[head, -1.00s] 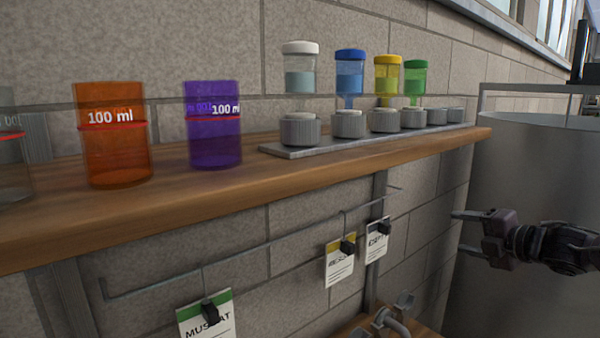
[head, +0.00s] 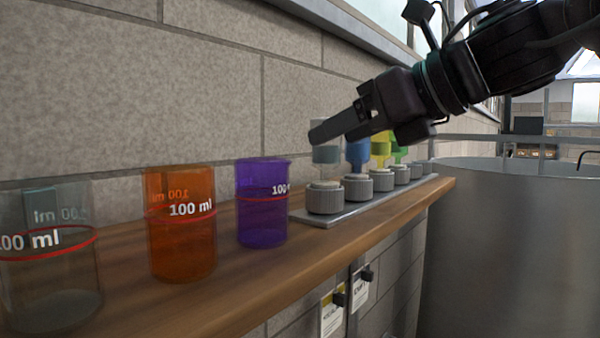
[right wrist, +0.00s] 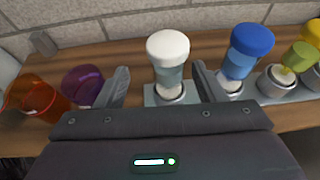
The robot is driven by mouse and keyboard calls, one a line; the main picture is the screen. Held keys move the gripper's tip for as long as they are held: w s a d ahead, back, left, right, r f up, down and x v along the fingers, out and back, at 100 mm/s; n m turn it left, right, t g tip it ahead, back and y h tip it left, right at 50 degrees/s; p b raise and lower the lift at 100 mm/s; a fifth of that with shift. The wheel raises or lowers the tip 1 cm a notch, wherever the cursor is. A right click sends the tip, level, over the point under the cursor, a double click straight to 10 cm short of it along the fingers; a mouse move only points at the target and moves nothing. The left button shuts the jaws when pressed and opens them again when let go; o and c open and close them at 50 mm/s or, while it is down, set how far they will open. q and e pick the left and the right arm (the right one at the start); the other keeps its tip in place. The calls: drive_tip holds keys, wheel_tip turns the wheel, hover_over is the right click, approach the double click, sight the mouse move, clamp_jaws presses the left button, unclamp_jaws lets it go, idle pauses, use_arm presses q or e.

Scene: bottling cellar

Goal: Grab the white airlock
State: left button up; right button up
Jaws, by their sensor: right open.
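The white airlock (right wrist: 168,50) has a white cap over a clear body with bluish-grey liquid. It stands upright in the nearest grey socket of the rack. In the head view only its lower body (head: 326,156) shows; my right gripper hides the cap. My right gripper (head: 333,130) is open, reaching in from the right at the airlock's upper part. In the right wrist view its two fingers (right wrist: 161,72) point toward the airlock, one on each side, with visible gaps. My left gripper is not in view.
A blue airlock (right wrist: 246,50) stands close beside the right finger, with yellow (head: 381,148) and green (head: 399,154) ones beyond. The rack (head: 312,217) lies on a wooden shelf (head: 225,298) against a wall. Purple (head: 262,215), orange (head: 181,235) and clear (head: 50,280) beakers stand nearer. A steel tank (head: 510,250) is right.

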sight(318, 148)
drive_tip(key=w+p, duration=0.1)
drive_tip(key=w+f+p, duration=0.1)
drive_tip(key=w, duration=0.1)
drive_tip(key=shift+a, duration=0.1)
drive_tip(key=a, duration=0.1)
drive_tip(key=a+p, duration=0.1)
drive_tip(key=a, duration=0.1)
drive_tip(key=shift+w+a+f, duration=0.1)
drive_tip(key=shift+w+f, duration=0.25)
drive_tip(key=shift+w, duration=0.05)
drive_tip(key=shift+w+a+f+p, duration=0.25)
drive_tip(key=shift+a+p, duration=0.15)
drive_tip(key=shift+a, duration=0.25)
drive_tip(key=shift+d+f, duration=0.1)
drive_tip(key=shift+d, duration=0.05)
drive_tip(key=shift+w+d, duration=0.15)
drive_tip(key=shift+d, duration=0.25)
drive_tip(key=shift+c, duration=0.9)
drive_tip(key=shift+a, duration=0.1)
drive_tip(key=c, duration=0.5)
drive_tip(key=shift+a, duration=0.15)
drive_tip(key=c, duration=0.4)
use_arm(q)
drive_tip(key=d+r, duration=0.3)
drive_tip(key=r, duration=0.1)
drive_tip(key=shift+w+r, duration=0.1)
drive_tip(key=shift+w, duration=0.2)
